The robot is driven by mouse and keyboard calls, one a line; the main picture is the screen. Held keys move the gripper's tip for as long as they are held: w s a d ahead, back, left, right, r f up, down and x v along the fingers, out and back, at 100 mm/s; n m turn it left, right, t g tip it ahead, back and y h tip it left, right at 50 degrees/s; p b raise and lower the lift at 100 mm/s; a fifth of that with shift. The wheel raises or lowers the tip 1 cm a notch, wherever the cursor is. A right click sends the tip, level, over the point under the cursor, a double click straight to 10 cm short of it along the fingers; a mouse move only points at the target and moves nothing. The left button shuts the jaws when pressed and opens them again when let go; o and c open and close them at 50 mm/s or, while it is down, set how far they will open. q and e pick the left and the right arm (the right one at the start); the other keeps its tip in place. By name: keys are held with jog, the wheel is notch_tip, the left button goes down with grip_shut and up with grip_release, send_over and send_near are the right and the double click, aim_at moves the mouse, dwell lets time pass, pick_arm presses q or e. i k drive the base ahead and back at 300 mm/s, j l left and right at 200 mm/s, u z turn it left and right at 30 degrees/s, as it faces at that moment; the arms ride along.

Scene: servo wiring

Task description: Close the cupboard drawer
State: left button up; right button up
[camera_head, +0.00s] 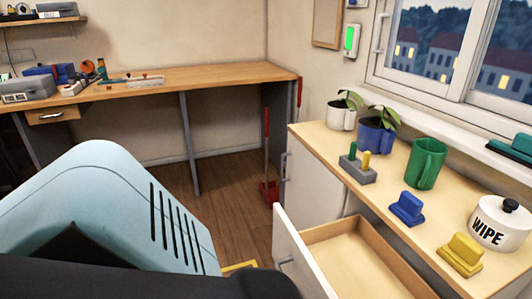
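The cupboard drawer (362,262) is pulled open at the lower right. It is an empty light-wood box with a white front panel (303,259) that faces left. A metal handle (286,262) shows on that panel. The cupboard (314,187) is white with a light-wood top, and it stands along the right wall under the window. My light-blue arm link and a dark part below it fill the lower left, left of the drawer front. Neither of my grippers shows in the view.
On the cupboard top are two potted plants (376,136), a green mug (427,164), a grey peg block (357,170), blue (408,208) and yellow (461,256) blocks and a white WIPE tub (500,223). A workbench (201,75) stands behind. The wooden floor (222,213) between is mostly clear.

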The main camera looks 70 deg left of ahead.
aim_at(347, 258)
jog(key=j+u, duration=0.15)
jog(key=u, duration=1.25)
jog(key=i+l, duration=0.05)
